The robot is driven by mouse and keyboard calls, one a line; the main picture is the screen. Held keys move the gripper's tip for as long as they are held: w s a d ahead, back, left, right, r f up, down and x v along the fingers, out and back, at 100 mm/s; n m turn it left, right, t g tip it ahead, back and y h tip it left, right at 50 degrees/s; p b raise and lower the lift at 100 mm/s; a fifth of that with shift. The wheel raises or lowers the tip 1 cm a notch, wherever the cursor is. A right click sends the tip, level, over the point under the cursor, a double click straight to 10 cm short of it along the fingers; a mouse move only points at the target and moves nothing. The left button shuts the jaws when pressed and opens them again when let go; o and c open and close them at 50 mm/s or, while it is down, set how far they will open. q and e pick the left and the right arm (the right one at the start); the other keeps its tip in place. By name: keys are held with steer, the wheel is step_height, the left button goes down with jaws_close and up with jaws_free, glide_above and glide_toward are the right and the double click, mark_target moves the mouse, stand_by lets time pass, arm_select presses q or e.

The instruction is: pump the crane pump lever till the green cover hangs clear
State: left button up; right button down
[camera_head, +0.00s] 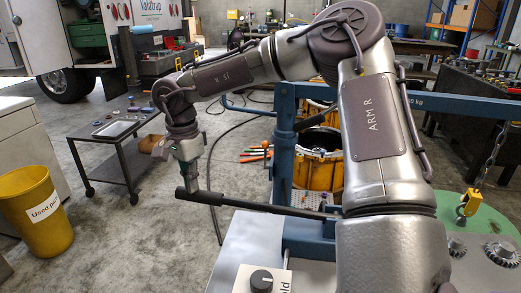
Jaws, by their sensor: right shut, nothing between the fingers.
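My right gripper (189,178) is shut and empty, pointing down at the outer end of the dark pump lever (250,205). Its fingertips are at or just above the lever's end; I cannot tell whether they touch. The lever runs nearly level from there to the blue crane (283,150), and its inner end passes behind my right arm. The green cover (450,212) is at the right edge, partly hidden by my arm. A yellow hook (468,204) on a chain (493,150) is at the cover. I cannot tell whether the cover hangs free. My left gripper is not in view.
A light bench (245,245) with a knob box (262,281) is in front. Gears (502,252) lie at the lower right. A yellow drum (318,172) stands behind the crane. A yellow bin (38,215) and a wheeled cart (118,150) are left.

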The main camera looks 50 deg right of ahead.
steer(key=shift+s+d+f, duration=0.1)
steer(key=shift+f, duration=0.35)
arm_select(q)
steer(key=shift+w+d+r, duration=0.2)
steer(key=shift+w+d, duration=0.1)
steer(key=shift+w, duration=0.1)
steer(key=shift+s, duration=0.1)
arm_select(e)
steer(key=shift+r, duration=0.15)
